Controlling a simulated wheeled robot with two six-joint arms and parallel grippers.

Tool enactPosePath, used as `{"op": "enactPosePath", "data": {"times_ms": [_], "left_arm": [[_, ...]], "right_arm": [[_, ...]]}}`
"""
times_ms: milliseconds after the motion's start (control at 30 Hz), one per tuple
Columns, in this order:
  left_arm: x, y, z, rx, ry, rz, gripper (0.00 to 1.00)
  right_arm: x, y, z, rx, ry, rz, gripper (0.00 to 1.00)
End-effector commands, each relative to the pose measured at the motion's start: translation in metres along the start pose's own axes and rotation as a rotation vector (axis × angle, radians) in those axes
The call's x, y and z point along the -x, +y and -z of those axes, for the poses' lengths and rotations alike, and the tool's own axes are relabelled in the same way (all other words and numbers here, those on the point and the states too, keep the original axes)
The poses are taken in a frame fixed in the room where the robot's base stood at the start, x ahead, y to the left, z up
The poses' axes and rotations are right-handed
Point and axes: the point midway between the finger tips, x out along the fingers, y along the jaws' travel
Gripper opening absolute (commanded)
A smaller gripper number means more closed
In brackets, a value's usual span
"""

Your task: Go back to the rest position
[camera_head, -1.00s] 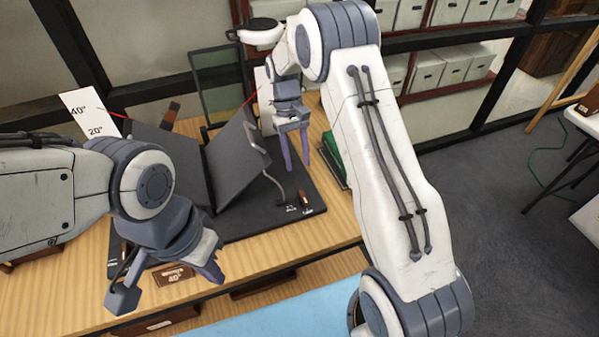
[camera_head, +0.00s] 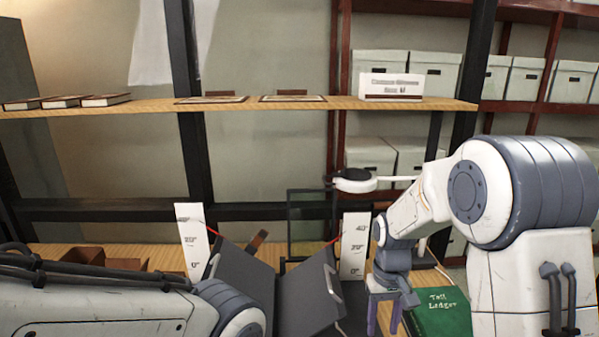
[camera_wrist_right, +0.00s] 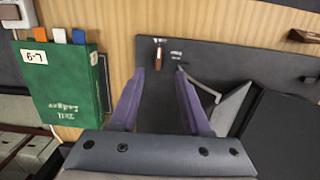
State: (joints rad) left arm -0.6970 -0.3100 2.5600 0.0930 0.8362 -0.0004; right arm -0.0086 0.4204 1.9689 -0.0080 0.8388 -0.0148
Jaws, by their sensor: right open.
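A dark V-shaped cradle (camera_head: 305,295) stands on the wooden table between two white angle cards, one of them the right card (camera_head: 354,245). A round lamp head (camera_head: 355,181) is above it. A shelf (camera_head: 250,104) with flat books and a sign (camera_head: 391,86) crosses behind.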

Motion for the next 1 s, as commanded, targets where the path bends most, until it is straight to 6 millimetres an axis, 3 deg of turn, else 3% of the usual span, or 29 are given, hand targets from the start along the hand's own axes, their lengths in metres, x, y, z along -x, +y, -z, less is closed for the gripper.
{"op": "enactPosePath", "data": {"times_ms": [100, 500, 767, 1000], "left_arm": [[0.0, 0.0, 0.0, 0.0, 0.0, 0.0, 0.0], [0.0, 0.0, 0.0, 0.0, 0.0, 0.0, 0.0], [0.0, 0.0, 0.0, 0.0, 0.0, 0.0, 0.0], [0.0, 0.0, 0.0, 0.0, 0.0, 0.0, 0.0]], "right_arm": [[0.005, 0.0, -0.03, -0.01, 0.099, 0.001, 0.47], [0.005, -0.001, -0.1, -0.031, 0.327, 0.002, 0.47], [0.024, -0.07, -0.131, 0.202, 0.26, 0.034, 0.47], [0.043, -0.124, -0.191, 0.459, 0.177, 0.058, 0.47]]}}
